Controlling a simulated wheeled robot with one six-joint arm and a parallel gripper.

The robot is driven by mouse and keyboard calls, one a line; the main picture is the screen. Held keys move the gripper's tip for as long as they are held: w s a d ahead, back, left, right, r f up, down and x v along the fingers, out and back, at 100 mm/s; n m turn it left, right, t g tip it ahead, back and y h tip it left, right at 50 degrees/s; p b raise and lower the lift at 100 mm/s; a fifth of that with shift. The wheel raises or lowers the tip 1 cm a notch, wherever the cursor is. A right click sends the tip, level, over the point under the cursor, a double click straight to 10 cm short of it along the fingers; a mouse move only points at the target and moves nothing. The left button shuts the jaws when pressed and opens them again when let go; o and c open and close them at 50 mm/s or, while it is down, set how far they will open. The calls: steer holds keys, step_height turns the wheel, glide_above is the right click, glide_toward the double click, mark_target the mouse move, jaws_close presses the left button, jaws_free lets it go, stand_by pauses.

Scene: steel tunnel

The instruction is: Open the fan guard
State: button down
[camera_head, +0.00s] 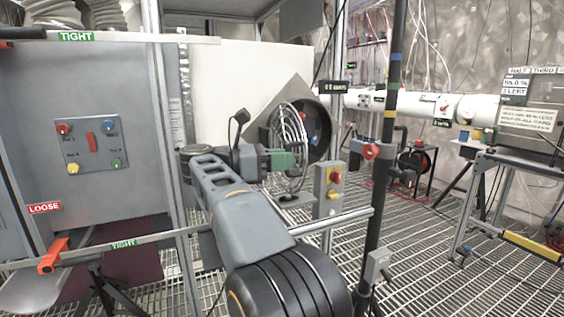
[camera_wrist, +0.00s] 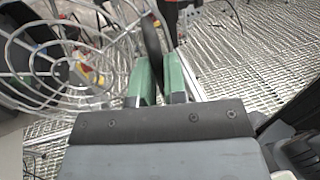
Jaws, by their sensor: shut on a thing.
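The fan guard (camera_head: 293,128) is a round wire grille of concentric rings. It stands at an angle in front of the dark round fan housing (camera_head: 322,128), swung out on its left side. In the wrist view, the guard (camera_wrist: 62,62) fills the upper left. My gripper (camera_head: 291,160) has green fingers at the guard's lower part. In the wrist view, my gripper (camera_wrist: 161,65) is shut on a dark upright piece (camera_wrist: 152,38) beside the wire rings, seemingly the guard's handle. The exact contact is partly hidden by the fingers.
A rail (camera_head: 335,220) crosses below. Grated floor (camera_head: 420,260) is open to the right.

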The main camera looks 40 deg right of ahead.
steer(key=shift+w+r, duration=0.25)
steer(key=c, duration=1.2)
jaws_free()
steer(key=shift+w+f, duration=0.15)
steer(key=shift+f, duration=0.05)
steer(key=shift+s+a+r+b, duration=0.85)
steer(key=shift+s+a+r, duration=0.4)
steer(key=shift+s+r, duration=0.8)
steer(key=shift+s+a+r+b, duration=0.8)
steer(key=shift+s+a+r, duration=0.5)
steer(key=shift+s+r, duration=0.8)
steer(key=shift+s+a+r+b, duration=0.85)
steer(key=shift+s+a+r, duration=0.4)
steer(key=shift+s+r, duration=0.8)
steer(key=shift+w+r, duration=0.35)
